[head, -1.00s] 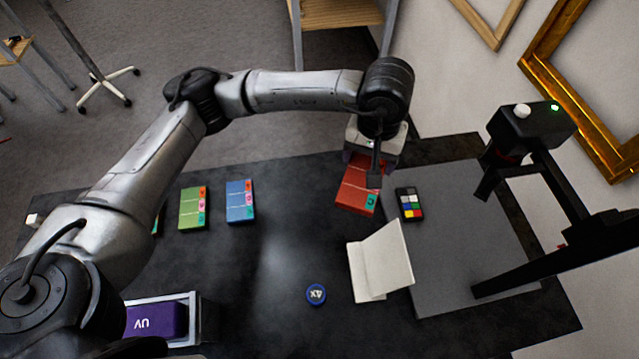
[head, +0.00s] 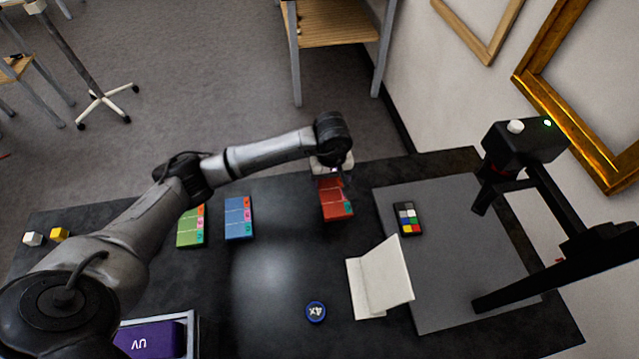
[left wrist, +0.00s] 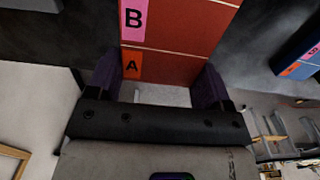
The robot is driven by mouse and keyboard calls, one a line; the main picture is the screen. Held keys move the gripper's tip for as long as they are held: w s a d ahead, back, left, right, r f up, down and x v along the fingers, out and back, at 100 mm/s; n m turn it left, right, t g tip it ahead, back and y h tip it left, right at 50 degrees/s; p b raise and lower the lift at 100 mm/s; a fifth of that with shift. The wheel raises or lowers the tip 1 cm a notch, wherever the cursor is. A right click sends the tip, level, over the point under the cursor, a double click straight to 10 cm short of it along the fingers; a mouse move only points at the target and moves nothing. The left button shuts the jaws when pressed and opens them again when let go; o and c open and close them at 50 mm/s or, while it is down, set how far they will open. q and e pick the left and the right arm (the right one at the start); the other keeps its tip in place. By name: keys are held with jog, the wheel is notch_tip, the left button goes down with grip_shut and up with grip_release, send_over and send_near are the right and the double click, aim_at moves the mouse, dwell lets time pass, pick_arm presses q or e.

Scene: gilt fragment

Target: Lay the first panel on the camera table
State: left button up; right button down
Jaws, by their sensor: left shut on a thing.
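A red panel (head: 334,200) with a gold line and coloured letter tags is held by my left gripper (head: 333,172) at the back of the dark table. In the left wrist view, the fingers (left wrist: 158,92) stand on both sides of the red panel (left wrist: 180,50), near its tags A and B. Whether the panel touches the table is unclear. The camera table, seemingly the flat grey board (head: 455,270), lies to the right of the panel, below the black camera stand (head: 525,145). My right gripper is not in view.
A colour chart (head: 407,218) lies on the grey board. A folded white card (head: 383,280) stands at its left edge. Blue (head: 239,218) and green (head: 190,228) panels lie left. A blue 4x disc (head: 316,311) and a purple UV box (head: 150,341) are nearer. The middle table is clear.

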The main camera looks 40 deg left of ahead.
pick_arm(q)
jog(key=a+f, duration=0.1)
jog(key=a, duration=0.1)
jog(key=a+f, duration=0.1)
jog(key=shift+a+f, duration=0.15)
jog(key=shift+a, duration=0.25)
jog(key=shift+f, duration=2.05)
jog(key=shift+b, duration=0.35)
jog(key=shift+f, duration=0.2)
jog(key=o, duration=0.9)
jog(key=shift+r, duration=0.1)
jog(key=shift+o, duration=0.2)
notch_tip(320, 180, up, 12)
jog(key=p, duration=0.1)
jog(key=shift+r, duration=0.2)
